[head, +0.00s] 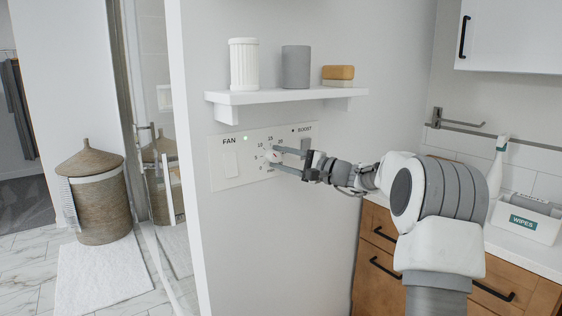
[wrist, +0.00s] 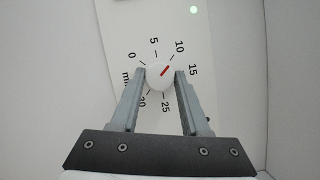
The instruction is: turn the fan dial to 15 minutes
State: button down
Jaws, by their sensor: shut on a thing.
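The fan dial is a small white round knob (wrist: 157,77) with a red pointer mark, on a white wall panel (head: 235,180) labelled FAN. In the wrist view the scale runs 0, 5, 10, 15 and on to 25 and 30. The red mark (wrist: 165,71) points between 10 and 15. My gripper (wrist: 160,75) has one finger on each side of the knob and is shut on it. In the head view my gripper (head: 272,157) reaches the panel from the right, and its fingers partly hide the dial and numbers.
A green light (head: 245,138) is lit on the panel, beside a white rocker switch (head: 231,164). A shelf (head: 285,96) with a white cup, a grey cup and soap juts out just above the panel. A counter with a wipes box (head: 524,222) stands at right.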

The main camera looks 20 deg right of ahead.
jog(key=m+t, duration=0.1)
jog(key=m, duration=0.3)
jog(key=shift+f+b, duration=0.2)
jog(key=shift+b, duration=0.1)
jog(key=m+t, duration=0.2)
jog(key=m, duration=0.2)
jog(key=shift+a+m, duration=0.15)
jog(key=shift+m, duration=0.25)
jog(key=shift+m+t+h, duration=0.3)
jog(key=shift+t, duration=0.1)
jog(key=shift+c, duration=1.9)
grip_release()
jog(key=p+v, duration=0.1)
jog(key=v, duration=1.6)
jog(key=shift+s+p, duration=0.2)
jog(key=shift+p, duration=0.2)
